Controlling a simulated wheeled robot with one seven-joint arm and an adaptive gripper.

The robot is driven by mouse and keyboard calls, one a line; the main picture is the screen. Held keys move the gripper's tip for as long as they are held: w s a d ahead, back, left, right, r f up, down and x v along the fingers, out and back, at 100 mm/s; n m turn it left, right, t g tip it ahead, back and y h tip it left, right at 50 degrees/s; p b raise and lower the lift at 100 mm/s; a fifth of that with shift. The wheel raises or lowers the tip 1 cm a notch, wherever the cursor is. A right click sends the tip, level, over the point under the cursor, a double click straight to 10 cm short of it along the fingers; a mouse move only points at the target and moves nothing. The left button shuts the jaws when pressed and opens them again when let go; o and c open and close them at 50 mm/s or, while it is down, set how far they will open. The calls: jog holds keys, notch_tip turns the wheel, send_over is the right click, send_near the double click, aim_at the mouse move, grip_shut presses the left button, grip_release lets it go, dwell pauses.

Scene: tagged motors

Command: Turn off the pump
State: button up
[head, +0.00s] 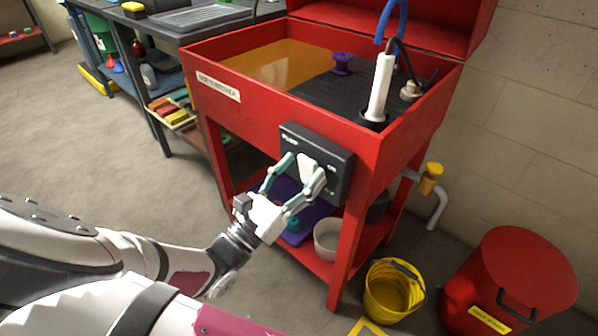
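The pump switch box (332,163) is a dark grey panel with small white lettering, fixed to the front of a red parts washer (245,112). A pale switch lever (306,168) stands out from the middle of the box. My gripper (296,170) is at the box, with its two fingers spread to either side of the lever. Whether the fingers touch the lever cannot be told. The lever's exact position is partly hidden by the fingers.
A yellow bucket (392,291) and a red bin (515,280) stand on the floor at right. A lower shelf (318,266) holds a white bowl (327,238). A grey workbench (190,32) stands behind at left. The floor at left is clear.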

jog(key=v, duration=1.2)
dwell(0.3)
jog(key=s+d+r+m+g, duration=0.1)
jog(key=d+r+m+g, duration=0.4)
jog(key=d, duration=0.3)
jog(key=s+d+r+m+g+y, duration=0.1)
jog(key=d+r+m+g, duration=0.1)
jog(key=d+m+g, duration=0.45)
jog(key=s+d+r+m+g, duration=0.1)
jog(key=d+r+m+g, duration=0.3)
jog(key=d+g, duration=0.4)
jog(key=s+d+r+m+t+y, duration=0.1)
jog(key=s+d+r+m+y, duration=0.15)
jog(key=s+m+y, duration=0.45)
jog(key=s+d+r+m+t+y, duration=0.1)
jog(key=s+d+m+t+y, duration=0.1)
jog(key=s+d+m+y, duration=0.5)
notch_tip(320, 180, up, 28)
jog(key=s+a+n+t+h+p, duration=0.1)
jog(key=s+a+t+p, duration=0.1)
jog(key=p, duration=2.4)
jog(key=shift+s+a+r+t+h, duration=0.2)
jog(key=shift+t+h, duration=0.1)
jog(key=shift+t, duration=0.45)
